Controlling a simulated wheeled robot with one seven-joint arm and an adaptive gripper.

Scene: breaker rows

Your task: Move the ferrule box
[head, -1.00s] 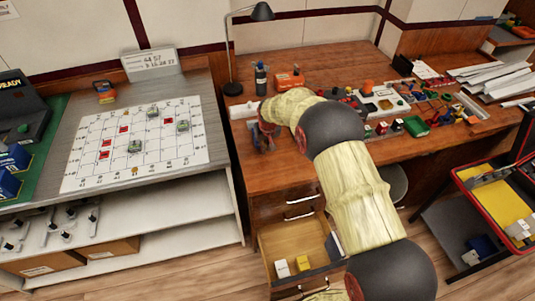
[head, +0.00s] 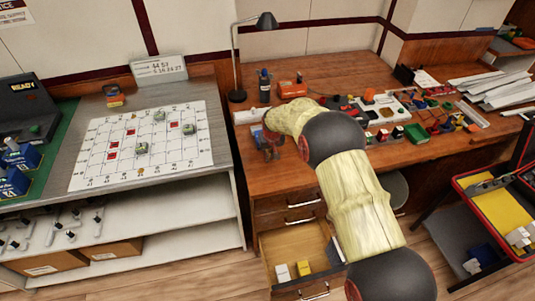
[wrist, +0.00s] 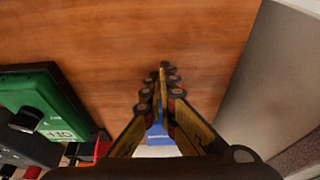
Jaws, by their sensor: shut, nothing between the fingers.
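I cannot tell for certain which object is the ferrule box. A small white box (head: 282,272) and a small yellow box (head: 304,268) lie in the open desk drawer (head: 290,244). My gripper (head: 271,146) is over the left part of the wooden desk, away from the drawer boxes. In the wrist view my gripper (wrist: 163,72) is shut, with its fingertips together and empty, above bare brown wood. A blue and white thing (wrist: 158,138) shows low between the finger bases; I cannot tell what it is.
A green unit (wrist: 42,112) lies left of my fingers in the wrist view, and a grey surface (wrist: 245,95) rises at right. The desk (head: 335,92) holds a lamp (head: 265,21), a bottle and many parts. A red-rimmed cart (head: 459,198) stands at right. A grid board (head: 95,150) lies left.

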